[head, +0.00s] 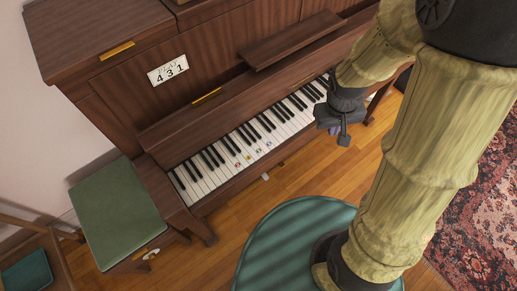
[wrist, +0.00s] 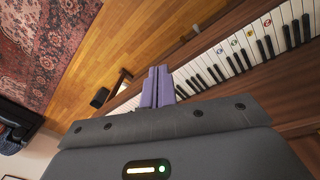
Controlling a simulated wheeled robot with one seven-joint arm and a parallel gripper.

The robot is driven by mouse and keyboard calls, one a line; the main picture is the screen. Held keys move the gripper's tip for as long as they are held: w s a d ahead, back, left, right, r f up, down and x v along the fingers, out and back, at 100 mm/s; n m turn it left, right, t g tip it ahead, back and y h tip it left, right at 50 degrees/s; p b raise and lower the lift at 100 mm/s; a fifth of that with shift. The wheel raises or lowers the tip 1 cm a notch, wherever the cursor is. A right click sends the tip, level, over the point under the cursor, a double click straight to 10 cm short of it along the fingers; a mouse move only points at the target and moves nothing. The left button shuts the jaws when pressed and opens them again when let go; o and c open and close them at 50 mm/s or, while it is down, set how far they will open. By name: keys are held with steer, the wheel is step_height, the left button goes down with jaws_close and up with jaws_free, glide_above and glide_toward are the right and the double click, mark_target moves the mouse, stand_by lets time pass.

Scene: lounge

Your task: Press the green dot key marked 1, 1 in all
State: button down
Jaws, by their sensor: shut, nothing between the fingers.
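The piano keyboard (head: 212,160) has several small coloured dots on neighbouring white keys left of its middle. One dot (head: 259,150) looks greenish in the head view, but its number is too small to read. The dotted keys also show at the upper right of the wrist view, where a similar dot (wrist: 234,42) sits among them. My gripper (head: 336,131) is shut and empty, with its purple fingers together (wrist: 158,86). In the head view it is at the keyboard's right end, towards the front edge, well right of the dots. It does not visibly touch a key.
A card (head: 167,70) reading 4 3 1 is on the piano front (head: 118,48). A green-topped bench (head: 117,212) stands at the left. A round green thing (head: 290,235) is on the wooden floor. A patterned rug (head: 480,215) lies at the right.

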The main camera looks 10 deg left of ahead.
steer(key=w+a+f+n+t+h, duration=0.1)
steer(key=w+a+f+n+h, duration=0.2)
steer(key=a+f+n, duration=0.65)
steer(key=n+t+h+p, duration=0.1)
steer(key=n+t, duration=0.4)
steer(key=n, duration=0.2)
glide_above(256, 147)
steer(key=s, duration=0.2)
step_height(256, 147, down, 6)
steer(key=shift+d+r+m, duration=0.15)
steer(key=shift+r+m, duration=0.05)
steer(key=shift+m, duration=0.15)
steer(key=shift+f, duration=0.1)
step_height(256, 147, down, 9)
steer(key=b, duration=0.6)
steer(key=shift+f+b, duration=0.25)
steer(key=shift+b, duration=0.35)
